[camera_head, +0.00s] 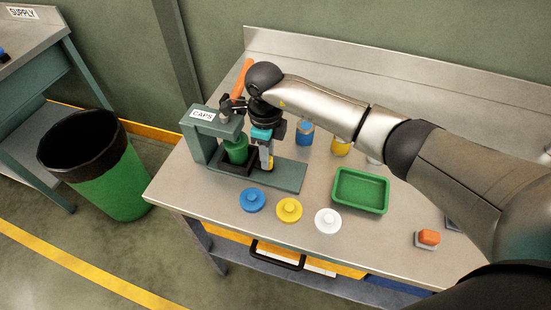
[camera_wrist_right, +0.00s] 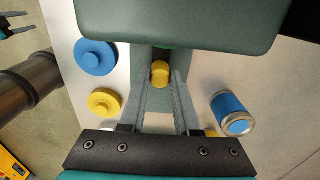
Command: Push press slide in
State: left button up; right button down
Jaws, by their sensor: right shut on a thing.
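The grey-green press (camera_head: 199,140) labelled CAPS stands at the left of the bench, with an orange lever (camera_head: 241,78) sloping up. A green cylinder (camera_head: 236,150) is under its head, above a dark block on the base. The slide's flat base (camera_head: 286,176) extends right from the press. My right gripper (camera_head: 267,164) points down over this base, just right of the press head. In the right wrist view its fingers are shut on a small yellow knob (camera_wrist_right: 160,73). Part of what seems my left gripper (camera_wrist_right: 14,27) shows at that view's upper left corner.
Blue (camera_head: 252,200), yellow (camera_head: 289,209) and white (camera_head: 328,221) knobbed caps lie along the front. A green tray (camera_head: 361,190) is to the right. A blue can (camera_head: 304,134) stands behind. An orange button (camera_head: 428,237) sits at front right. A green bin (camera_head: 100,170) stands on the floor.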

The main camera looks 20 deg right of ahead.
aim_at(259, 164)
jog(key=shift+w+a+f+b, duration=0.1)
jog(key=shift+w+a+b, duration=0.45)
jog(key=shift+a, duration=0.35)
jog(key=c, duration=0.6)
grip_release()
jog(key=shift+w, duration=0.15)
notch_tip(259, 164, up, 16)
jog(key=shift+f, duration=0.25)
